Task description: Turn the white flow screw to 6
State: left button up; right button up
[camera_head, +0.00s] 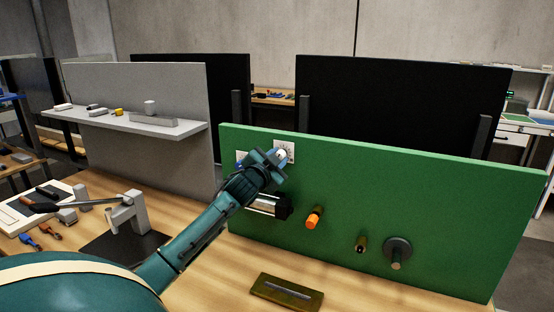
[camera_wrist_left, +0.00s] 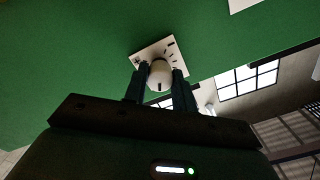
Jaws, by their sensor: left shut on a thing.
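The white flow screw (camera_head: 282,154) sits on a white dial plate (camera_head: 290,147) near the top left of the green panel. My left gripper (camera_head: 271,163) is at the screw, its fingers on either side of the knob. In the left wrist view the white screw (camera_wrist_left: 160,74) is between the two dark fingertips (camera_wrist_left: 161,82), and the gripper is shut on it. A dark mark shows on the screw's face. The white plate (camera_wrist_left: 148,52) carries several dark marks, too small to read, and the fingers hide part of it. My right gripper is in neither view.
The green panel (camera_head: 440,200) also bears an orange knob (camera_head: 313,218), a small dark brass fitting (camera_head: 361,244) and a round grey knob (camera_head: 398,252). A brass tray (camera_head: 287,292) lies on the wooden bench in front.

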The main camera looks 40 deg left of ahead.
pick_arm(q)
jog(key=o, duration=1)
jog(key=b+v, duration=0.2)
jog(key=v, duration=1.1)
jog(key=shift+s+b, duration=0.1)
jog(key=shift+b, duration=0.3)
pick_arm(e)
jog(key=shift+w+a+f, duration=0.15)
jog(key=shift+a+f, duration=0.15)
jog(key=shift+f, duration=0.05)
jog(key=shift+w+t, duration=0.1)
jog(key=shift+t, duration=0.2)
